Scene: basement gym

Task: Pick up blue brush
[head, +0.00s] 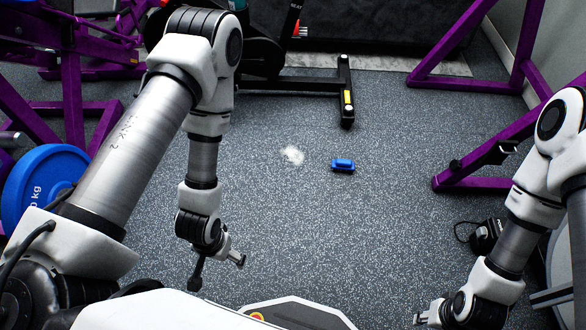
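The blue brush (343,165) lies on the speckled grey floor, right of the picture's middle in the head view. It is a small blue block with a darker lower part. My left gripper (220,274) points down at lower left, well apart from the brush. Its fingers are spread and nothing is between them. My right gripper (426,312) is at the bottom edge, right of centre, far from the brush. Its fingers look apart and empty, though it shows small.
A black machine foot (347,95) stands behind the brush. Purple rack frames stand at left (72,100) and right (475,160). A blue weight plate (45,182) is at far left, and a small black object (487,236) lies at right.

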